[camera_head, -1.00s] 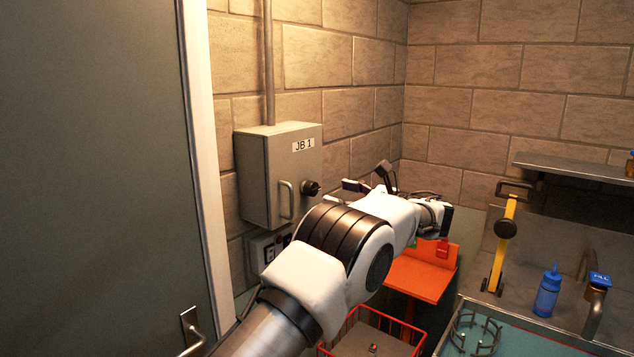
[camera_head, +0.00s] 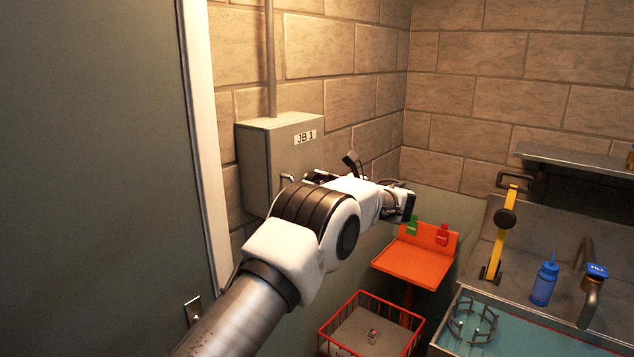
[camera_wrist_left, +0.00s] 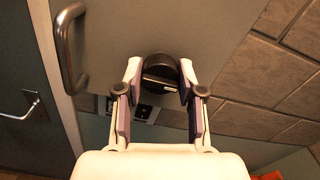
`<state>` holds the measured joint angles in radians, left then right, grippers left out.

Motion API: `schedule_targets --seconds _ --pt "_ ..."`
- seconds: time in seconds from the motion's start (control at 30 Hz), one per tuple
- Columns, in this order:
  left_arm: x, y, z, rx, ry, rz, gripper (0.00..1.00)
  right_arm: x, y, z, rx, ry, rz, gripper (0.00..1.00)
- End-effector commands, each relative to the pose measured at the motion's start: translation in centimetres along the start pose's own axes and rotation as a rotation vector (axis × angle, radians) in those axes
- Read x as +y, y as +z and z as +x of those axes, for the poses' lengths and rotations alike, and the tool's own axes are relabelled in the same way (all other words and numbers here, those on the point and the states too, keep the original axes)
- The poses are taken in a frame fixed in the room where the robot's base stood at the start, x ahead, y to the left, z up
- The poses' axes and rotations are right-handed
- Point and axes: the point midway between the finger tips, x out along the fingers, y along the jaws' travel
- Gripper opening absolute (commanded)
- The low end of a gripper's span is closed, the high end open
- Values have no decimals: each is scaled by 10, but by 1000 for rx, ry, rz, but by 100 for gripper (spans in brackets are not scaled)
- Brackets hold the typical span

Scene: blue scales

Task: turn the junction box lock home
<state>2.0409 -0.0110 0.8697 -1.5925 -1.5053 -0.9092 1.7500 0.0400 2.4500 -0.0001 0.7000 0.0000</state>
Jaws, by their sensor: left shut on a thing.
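The junction box (camera_head: 262,165), grey and labelled JB 1, is mounted on the brick wall at the left of the head view. Its door shows in the left wrist view (camera_wrist_left: 190,25). The round black lock knob (camera_wrist_left: 160,72) sits on that door between the fingers of my left gripper (camera_wrist_left: 160,85). The gripper is shut on the knob, one finger on each side. In the head view my left arm hides the knob and most of the fingers. My right gripper is in neither view.
The box's bar handle (camera_wrist_left: 70,48) is left of the knob. A grey door (camera_head: 90,150) fills the far left. An orange shelf (camera_head: 415,263), a red wire basket (camera_head: 335,325) and a sink bench with a blue bottle (camera_head: 545,280) stand to the right.

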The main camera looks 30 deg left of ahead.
Motion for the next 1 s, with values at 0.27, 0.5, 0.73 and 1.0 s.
schedule_targets --seconds 0.27,0.5,0.73,1.0 --pt "0 0 0 -2 0 -42 3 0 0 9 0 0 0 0" --pt "1 -3 0 -2 -1 -168 3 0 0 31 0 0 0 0" --pt "2 -4 0 -2 -1 -363 3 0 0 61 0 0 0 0" --pt "2 -3 0 -3 -2 -621 3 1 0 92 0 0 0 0"
